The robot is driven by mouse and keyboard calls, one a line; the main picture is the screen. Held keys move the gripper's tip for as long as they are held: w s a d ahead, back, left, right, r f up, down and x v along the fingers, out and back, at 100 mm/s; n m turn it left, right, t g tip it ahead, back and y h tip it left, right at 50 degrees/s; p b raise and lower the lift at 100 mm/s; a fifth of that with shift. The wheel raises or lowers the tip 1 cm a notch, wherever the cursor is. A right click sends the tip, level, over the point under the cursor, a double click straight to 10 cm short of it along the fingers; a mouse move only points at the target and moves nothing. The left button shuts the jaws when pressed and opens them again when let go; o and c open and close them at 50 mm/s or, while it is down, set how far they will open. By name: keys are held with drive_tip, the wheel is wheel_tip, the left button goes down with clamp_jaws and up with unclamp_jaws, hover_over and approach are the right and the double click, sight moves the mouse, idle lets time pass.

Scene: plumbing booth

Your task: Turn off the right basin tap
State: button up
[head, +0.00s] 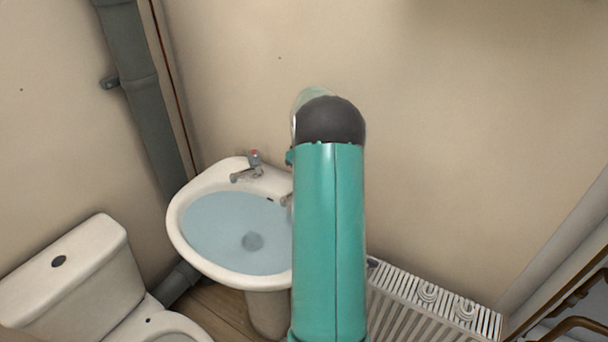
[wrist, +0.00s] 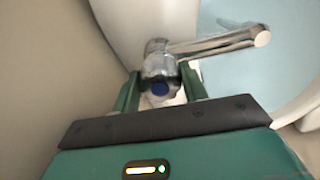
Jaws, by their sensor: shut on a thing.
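The right basin tap (wrist: 220,43) is chrome with a blue-marked handle cap, and its spout points right over the water in the wrist view. My gripper (wrist: 160,88) has one green finger on each side of the handle and is shut on it. In the head view only the tip of this tap's spout (head: 286,199) shows. My teal arm hides the handle and my gripper there. The white basin (head: 178,238) holds bluish water. I cannot tell whether water runs from the spout.
The left tap (head: 253,160), with a red mark, stands on the basin's back rim. A toilet (head: 95,262) is at the lower left, and a grey pipe (head: 140,95) runs down the corner. A white radiator (head: 430,305) stands right of the basin, below bare wall.

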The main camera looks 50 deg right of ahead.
drive_tip(key=m, duration=0.4)
drive_tip(key=shift+m, duration=0.3)
drive_tip(key=m, duration=0.4)
drive_tip(key=shift+m, duration=0.3)
drive_tip(key=m, duration=0.4)
drive_tip(key=shift+m, duration=2.3)
drive_tip(key=o, duration=1)
drive_tip(key=shift+r, duration=0.15)
wheel_tip(320, 180, up, 14)
drive_tip(key=shift+f, duration=0.2)
